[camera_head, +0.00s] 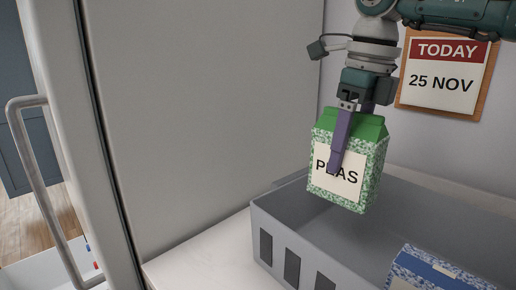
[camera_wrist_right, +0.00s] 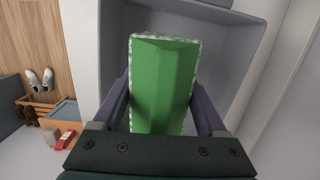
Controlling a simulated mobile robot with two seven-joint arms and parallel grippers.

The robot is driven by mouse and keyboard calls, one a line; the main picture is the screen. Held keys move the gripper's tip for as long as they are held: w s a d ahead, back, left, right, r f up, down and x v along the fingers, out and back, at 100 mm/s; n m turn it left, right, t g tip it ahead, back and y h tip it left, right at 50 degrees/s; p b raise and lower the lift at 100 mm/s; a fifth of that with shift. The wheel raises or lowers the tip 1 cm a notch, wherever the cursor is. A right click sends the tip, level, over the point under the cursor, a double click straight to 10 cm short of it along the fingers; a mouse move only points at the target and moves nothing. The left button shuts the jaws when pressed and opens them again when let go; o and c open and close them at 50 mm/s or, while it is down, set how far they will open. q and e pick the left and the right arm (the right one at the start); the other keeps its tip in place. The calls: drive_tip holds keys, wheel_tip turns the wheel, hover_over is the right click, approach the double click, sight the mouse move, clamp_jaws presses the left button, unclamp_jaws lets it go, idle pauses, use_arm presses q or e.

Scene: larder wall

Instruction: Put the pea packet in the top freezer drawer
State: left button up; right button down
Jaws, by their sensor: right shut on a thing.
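The pea packet (camera_head: 347,160) is a green and white speckled carton with a green top and a label reading PEAS. My right gripper (camera_head: 338,160) is shut on it, with purple fingers along its sides, and holds it nearly upright above the grey crate. In the right wrist view the green top of the pea packet (camera_wrist_right: 162,85) lies between the two fingers of my right gripper (camera_wrist_right: 160,110). No freezer drawer can be clearly made out. My left gripper is not in view.
A grey crate (camera_head: 330,245) with slotted sides stands on a white surface (camera_head: 195,250). A blue-topped speckled carton (camera_head: 430,272) is in it at the right. A tall grey panel and a door with a metal handle (camera_head: 45,190) are at the left. A calendar (camera_head: 443,75) hangs behind.

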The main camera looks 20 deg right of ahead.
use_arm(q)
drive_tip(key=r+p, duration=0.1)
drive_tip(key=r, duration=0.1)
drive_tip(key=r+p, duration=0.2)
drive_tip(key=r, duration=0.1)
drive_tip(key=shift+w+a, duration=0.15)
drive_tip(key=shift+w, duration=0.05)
use_arm(e)
wheel_tip(320, 180, up, 6)
drive_tip(key=shift+f, duration=0.15)
